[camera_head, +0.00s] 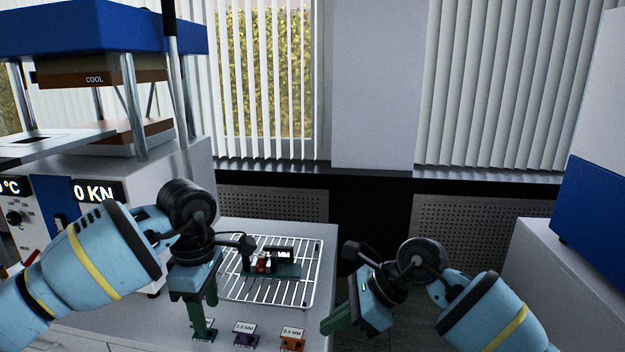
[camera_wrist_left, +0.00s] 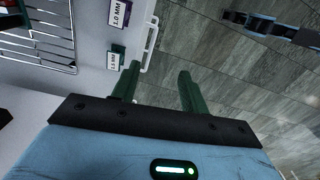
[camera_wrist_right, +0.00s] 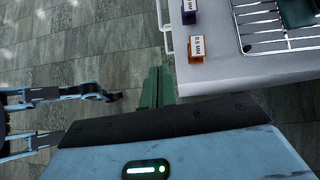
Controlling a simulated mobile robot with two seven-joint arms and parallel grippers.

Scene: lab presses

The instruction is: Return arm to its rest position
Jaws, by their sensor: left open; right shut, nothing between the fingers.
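My left gripper (camera_head: 207,312) hangs at the front of the white bench, left of the small labelled blocks. Its two green fingers stand apart with nothing between them, as the left wrist view also shows (camera_wrist_left: 160,80). My right gripper (camera_head: 335,322) is beyond the bench's right edge, over the floor gap. Its green fingers are pressed together and empty in the right wrist view (camera_wrist_right: 157,75). Both arms come in low from the sides with their elbows bent.
A wire rack (camera_head: 300,296) with a green holder (camera_head: 290,270) lies on the bench (camera_head: 235,228). Purple (camera_head: 245,338) and orange (camera_head: 292,340) blocks stand at its front. A blue-and-white press (camera_head: 110,22) stands left, a white cabinet (camera_head: 545,255) right.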

